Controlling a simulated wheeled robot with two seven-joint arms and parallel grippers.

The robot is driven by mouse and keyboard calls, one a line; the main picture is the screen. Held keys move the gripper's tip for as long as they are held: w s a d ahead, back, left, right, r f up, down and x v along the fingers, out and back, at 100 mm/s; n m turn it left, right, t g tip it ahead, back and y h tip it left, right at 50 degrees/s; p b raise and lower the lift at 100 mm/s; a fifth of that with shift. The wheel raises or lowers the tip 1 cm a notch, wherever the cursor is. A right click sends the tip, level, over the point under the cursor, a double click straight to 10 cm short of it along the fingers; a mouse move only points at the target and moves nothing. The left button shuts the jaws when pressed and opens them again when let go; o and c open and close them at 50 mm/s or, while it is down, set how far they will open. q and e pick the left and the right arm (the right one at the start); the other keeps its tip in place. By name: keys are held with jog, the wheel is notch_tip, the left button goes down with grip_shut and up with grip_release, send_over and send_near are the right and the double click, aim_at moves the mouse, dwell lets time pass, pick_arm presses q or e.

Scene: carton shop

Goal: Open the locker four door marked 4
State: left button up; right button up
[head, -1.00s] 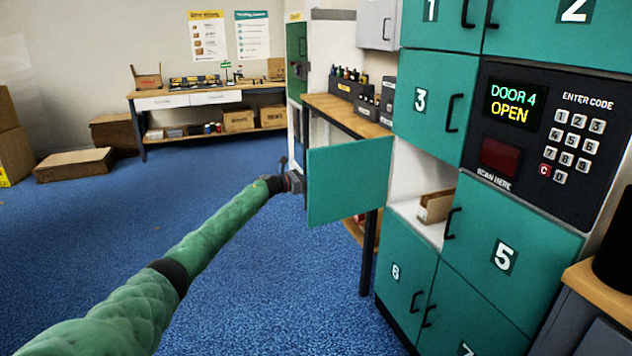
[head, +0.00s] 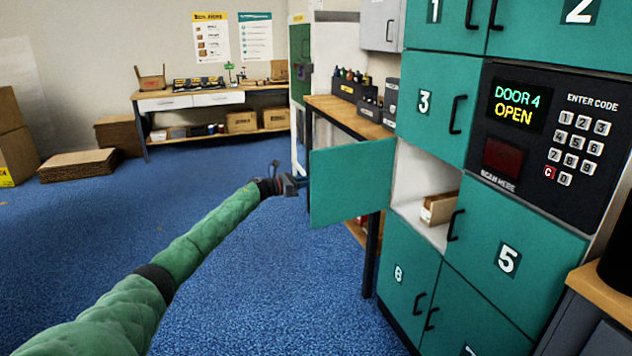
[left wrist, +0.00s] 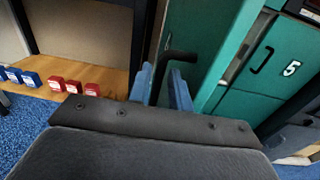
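The locker four door (head: 350,180) stands swung wide open, out from the teal locker bank, in the head view. Its inner face shows and its number is hidden. The open compartment (head: 410,178) behind it has white walls and holds a small brown carton (head: 440,208). My left gripper (head: 288,185) is just beyond the door's free edge. In the left wrist view its blue fingers (left wrist: 163,88) are apart, with the dark door handle (left wrist: 178,56) between them and the teal door (left wrist: 200,30) behind. My right gripper is in neither view.
The keypad panel screen (head: 517,105) reads "DOOR 4 OPEN". Closed doors 3 (head: 425,101) and 5 (head: 508,259) adjoin the compartment. A wooden bench (head: 345,117) stands behind the open door.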

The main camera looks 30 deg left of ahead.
pick_arm(q)
jog(key=v, duration=0.3)
jog(key=shift+s+a, duration=0.2)
jog(key=shift+s, duration=0.1)
jog(key=shift+a, duration=0.1)
dwell(0.3)
